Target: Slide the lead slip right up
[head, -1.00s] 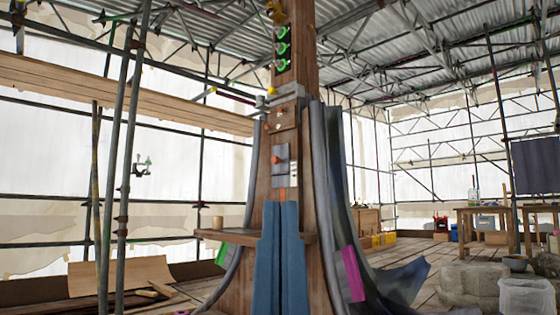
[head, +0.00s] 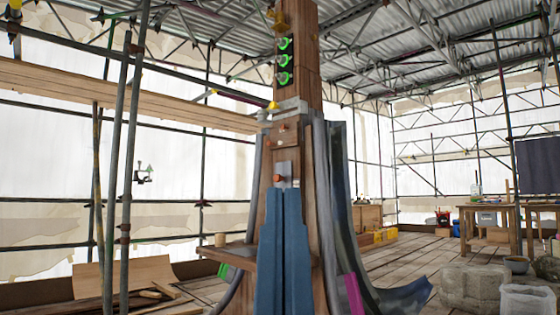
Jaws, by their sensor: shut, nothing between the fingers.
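The lead slip appears to be the small grey plate (head: 288,169) low on the front of the wooden post (head: 298,95), with an orange knob (head: 277,178) at its left. My gripper (head: 284,190) shows as two tall blue fingers pressed together, pointing up from the bottom of the view. Its tips overlap the lower edge of the plate in the picture. I cannot tell whether they touch it. The fingers hide the plate's lower part and the post below. Nothing shows between them.
Green fittings (head: 285,61) sit higher on the post, above a grey collar (head: 290,107). A wooden shelf (head: 228,254) with a small cylinder (head: 220,239) juts out left. Curved grey sheets (head: 345,200) flank the post. Scaffold poles (head: 115,180) stand at left.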

